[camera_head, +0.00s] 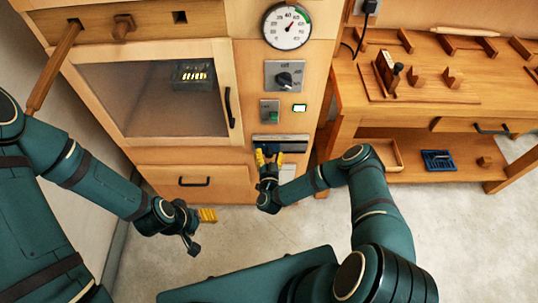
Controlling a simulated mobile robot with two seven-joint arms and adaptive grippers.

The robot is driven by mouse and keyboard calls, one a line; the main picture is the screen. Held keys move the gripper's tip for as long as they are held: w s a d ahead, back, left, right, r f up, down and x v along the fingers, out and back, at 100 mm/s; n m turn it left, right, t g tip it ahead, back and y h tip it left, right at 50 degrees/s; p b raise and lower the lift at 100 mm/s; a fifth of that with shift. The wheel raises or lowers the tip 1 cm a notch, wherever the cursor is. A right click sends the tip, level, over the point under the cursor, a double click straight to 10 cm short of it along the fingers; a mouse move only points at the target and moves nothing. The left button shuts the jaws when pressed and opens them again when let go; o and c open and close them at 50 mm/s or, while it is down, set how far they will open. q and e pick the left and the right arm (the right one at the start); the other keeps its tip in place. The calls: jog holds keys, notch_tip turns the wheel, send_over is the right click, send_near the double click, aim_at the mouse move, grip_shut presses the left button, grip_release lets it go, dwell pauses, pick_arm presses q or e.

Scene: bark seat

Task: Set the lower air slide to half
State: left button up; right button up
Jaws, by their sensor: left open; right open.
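A low metal fitting with a dark slot (295,138) sits on the cabinet front under the control column; it looks like the lower air slide. My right gripper (269,157) is at its lower left part, with yellow fingertips spread and nothing seen between them. The gripper hides part of the fitting, so I cannot tell the slide's setting or whether the fingers touch it. My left gripper (205,216) is open and empty, low over the floor in front of the cabinet, well away from the slide.
Above the fitting are a small switch (270,111), a dark knob (284,79) and a round dial (287,26). A glass door (150,95) and a drawer (190,181) are to the left. A workbench (450,75) stands right. The floor in front is clear.

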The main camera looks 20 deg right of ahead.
aim_at(279, 148)
grip_shut()
jog(key=d, duration=0.2)
jog(key=s+d+p, duration=0.1)
jog(key=d, duration=0.1)
jog(key=shift+s, duration=0.1)
grip_release()
jog(key=shift+a, duration=0.1)
jog(key=v, duration=1.2)
